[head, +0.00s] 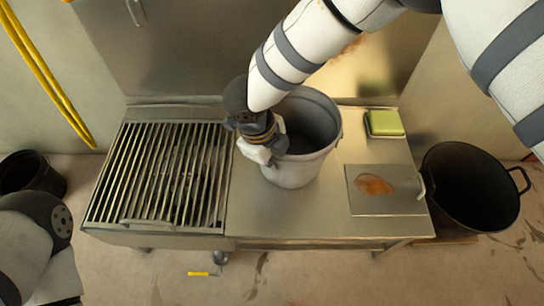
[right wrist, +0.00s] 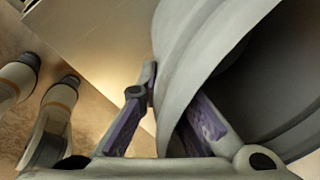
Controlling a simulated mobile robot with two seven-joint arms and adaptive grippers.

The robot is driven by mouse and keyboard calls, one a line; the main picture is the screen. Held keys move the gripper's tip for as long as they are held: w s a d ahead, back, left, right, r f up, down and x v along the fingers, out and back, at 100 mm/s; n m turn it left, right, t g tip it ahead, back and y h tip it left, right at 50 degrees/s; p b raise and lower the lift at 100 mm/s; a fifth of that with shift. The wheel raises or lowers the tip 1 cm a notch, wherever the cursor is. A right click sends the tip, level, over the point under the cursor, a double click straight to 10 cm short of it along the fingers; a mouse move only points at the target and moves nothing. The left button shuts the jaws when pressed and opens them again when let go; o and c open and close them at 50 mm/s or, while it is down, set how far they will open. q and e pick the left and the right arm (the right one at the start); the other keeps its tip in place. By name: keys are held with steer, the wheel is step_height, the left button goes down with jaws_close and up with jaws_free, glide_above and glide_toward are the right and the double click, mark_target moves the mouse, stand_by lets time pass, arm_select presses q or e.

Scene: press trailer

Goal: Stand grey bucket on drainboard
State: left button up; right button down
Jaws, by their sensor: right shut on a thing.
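The grey bucket (head: 309,128) is upright over the flat steel part of the bench, right of the drainboard. I cannot tell whether its base touches the steel. The drainboard (head: 160,175), a slatted metal rack, fills the left part of the bench and is bare. My right gripper (head: 262,152) is at the bucket's left side, shut on its wall. In the right wrist view the fingers (right wrist: 160,120) sit on either side of the bucket wall (right wrist: 185,75). My left gripper is not in view; part of my left arm shows at the lower left.
A green sponge (head: 384,123) lies in a tray at the back right of the bench. A metal plate (head: 400,203) with a brown stain lies in front of it. A black pot (head: 470,187) stands right of the bench. Yellow hoses (head: 45,75) hang at left.

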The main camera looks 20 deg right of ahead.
steer(key=shift+f, duration=0.1)
steer(key=c, duration=1.8)
jaws_free()
steer(key=p+v, duration=0.3)
steer(key=v, duration=0.9)
